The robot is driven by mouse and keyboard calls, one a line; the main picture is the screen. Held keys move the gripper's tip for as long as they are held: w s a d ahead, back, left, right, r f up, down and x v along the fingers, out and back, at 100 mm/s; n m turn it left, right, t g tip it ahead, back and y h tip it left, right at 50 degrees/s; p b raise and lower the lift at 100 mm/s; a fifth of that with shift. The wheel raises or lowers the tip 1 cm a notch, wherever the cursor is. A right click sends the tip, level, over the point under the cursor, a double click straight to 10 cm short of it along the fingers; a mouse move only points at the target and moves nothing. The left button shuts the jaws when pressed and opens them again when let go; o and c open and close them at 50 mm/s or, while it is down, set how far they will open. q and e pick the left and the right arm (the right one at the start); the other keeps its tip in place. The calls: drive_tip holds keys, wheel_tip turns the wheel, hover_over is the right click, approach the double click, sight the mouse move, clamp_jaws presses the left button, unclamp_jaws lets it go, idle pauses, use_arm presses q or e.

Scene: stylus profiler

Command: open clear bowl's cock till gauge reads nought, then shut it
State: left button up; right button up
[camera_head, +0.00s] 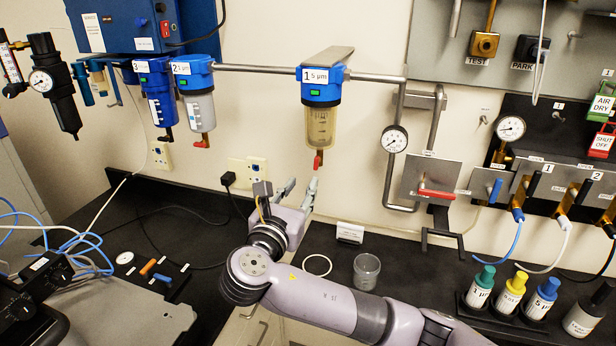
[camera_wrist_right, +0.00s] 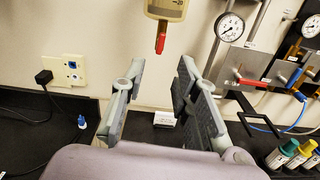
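The clear bowl (camera_head: 320,126), yellowish, hangs under the blue filter head labelled 1, 5 µm (camera_head: 321,90). Its small red cock (camera_head: 318,160) points down from the bowl's bottom. In the right wrist view the cock (camera_wrist_right: 160,43) shows above and between my fingers, touching neither. My right gripper (camera_head: 288,188) is open and empty, below the cock; its fingers also show in the right wrist view (camera_wrist_right: 160,68). The round gauge (camera_head: 394,139) sits on the pipe right of the bowl; its reading is too small to tell. My left gripper is not in view.
Filters 2 (camera_head: 200,108) and 3 (camera_head: 160,106) hang to the left. A red-handled valve (camera_head: 436,194) is right of the gauge. On the black bench are a clear jar (camera_head: 366,270), a white ring (camera_head: 317,265), a small white sign (camera_head: 350,232) and colour-capped bottles (camera_head: 510,294).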

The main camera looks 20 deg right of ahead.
drive_tip(key=shift+v, duration=1.5)
